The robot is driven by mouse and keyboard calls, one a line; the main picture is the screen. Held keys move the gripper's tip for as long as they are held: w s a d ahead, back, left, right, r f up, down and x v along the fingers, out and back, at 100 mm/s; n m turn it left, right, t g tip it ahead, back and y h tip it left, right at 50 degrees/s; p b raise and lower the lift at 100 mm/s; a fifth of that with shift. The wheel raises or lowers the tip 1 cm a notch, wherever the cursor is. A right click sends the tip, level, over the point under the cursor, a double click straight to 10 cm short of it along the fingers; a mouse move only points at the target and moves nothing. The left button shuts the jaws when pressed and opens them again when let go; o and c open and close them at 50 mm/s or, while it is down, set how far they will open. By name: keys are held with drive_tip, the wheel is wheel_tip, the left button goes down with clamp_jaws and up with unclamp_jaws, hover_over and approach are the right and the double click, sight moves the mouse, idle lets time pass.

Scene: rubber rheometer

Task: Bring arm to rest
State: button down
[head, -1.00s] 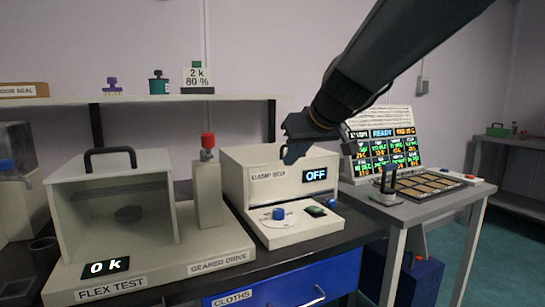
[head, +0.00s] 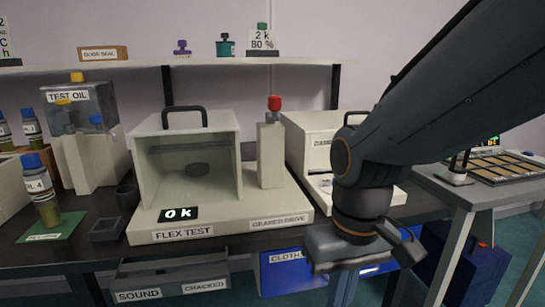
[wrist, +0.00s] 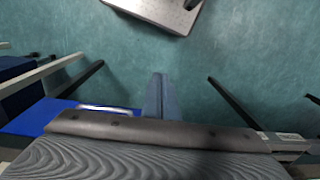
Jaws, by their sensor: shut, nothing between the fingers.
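My arm reaches in from the upper right of the head view. My gripper (head: 365,262) hangs in front of the bench's front edge, below the worktop, and partly covers the blue drawer marked CLOTHS (head: 284,274). In the wrist view the fingers (wrist: 157,95) show close together, pointing at the floor. They look shut and hold nothing. My arm hides much of the beige instrument (head: 310,130) behind it.
The flex test box (head: 180,233) with its geared drive stands left of my gripper. A grey table (head: 465,205) with a tray stands at the right, a blue cabinet (head: 462,265) under it. Open green floor (wrist: 225,75) lies below the gripper.

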drive_tip(key=d+r+m+p, duration=0.2)
drive_tip(key=d+r+p, duration=0.7)
drive_tip(key=p, duration=0.7)
drive_tip(key=shift+r+m+h+p, duration=0.3)
drive_tip(key=shift+r+m, duration=0.05)
drive_tip(key=shift+m, duration=0.05)
